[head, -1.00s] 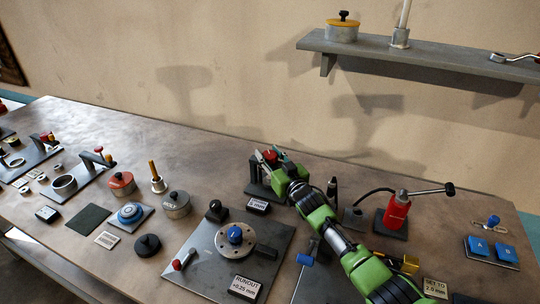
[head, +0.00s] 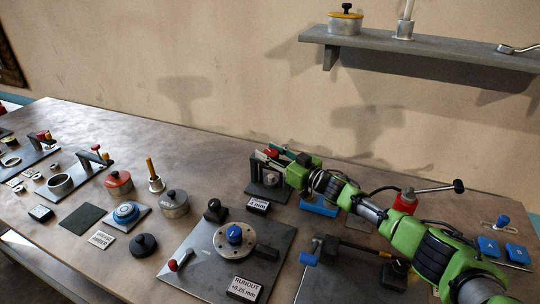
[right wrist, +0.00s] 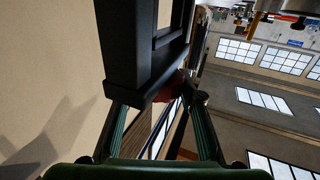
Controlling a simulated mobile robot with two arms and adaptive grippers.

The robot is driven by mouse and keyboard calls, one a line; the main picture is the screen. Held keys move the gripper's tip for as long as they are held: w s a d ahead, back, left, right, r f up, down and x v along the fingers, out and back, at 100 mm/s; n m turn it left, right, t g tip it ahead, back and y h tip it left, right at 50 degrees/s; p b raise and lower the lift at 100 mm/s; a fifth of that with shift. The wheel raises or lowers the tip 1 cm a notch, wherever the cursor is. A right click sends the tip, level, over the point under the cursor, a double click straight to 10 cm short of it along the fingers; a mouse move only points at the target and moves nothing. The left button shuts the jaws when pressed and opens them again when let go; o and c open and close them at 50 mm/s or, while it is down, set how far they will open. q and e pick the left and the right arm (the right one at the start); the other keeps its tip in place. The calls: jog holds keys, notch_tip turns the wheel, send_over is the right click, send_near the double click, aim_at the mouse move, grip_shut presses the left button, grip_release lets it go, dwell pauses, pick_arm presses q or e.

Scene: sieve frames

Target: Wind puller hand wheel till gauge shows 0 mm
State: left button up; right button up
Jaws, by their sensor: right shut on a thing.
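The puller (head: 254,176) is a dark upright frame on a base at the back middle of the bench. A red hand wheel (head: 270,153) shows at its top, partly covered by my gripper. My right gripper (head: 277,153) is at the top of the frame, its fingers shut on the red wheel. In the right wrist view the dark frame (right wrist: 140,70) hides most of the grip, and red (right wrist: 262,100) shows behind the fingers. A small label plate (head: 258,205) stands before the puller; its mm figure is too small to read. My left gripper is not in view.
A runout plate with a disc (head: 222,240) and its label (head: 244,288) lie in front. A red jack (head: 405,202) with a lever is to the right, near my arm. A blue block (head: 319,206) lies below my arm. A wall shelf (head: 430,57) hangs above.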

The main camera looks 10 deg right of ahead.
aim_at(269, 151)
jog(key=shift+a+r, duration=0.1)
jog(key=shift+r, duration=0.05)
jog(key=o, duration=1.1)
notch_tip(269, 151, up, 9)
jog(key=shift+f, duration=0.1)
jog(key=shift+r, duration=0.5)
jog(key=shift+a, duration=0.1)
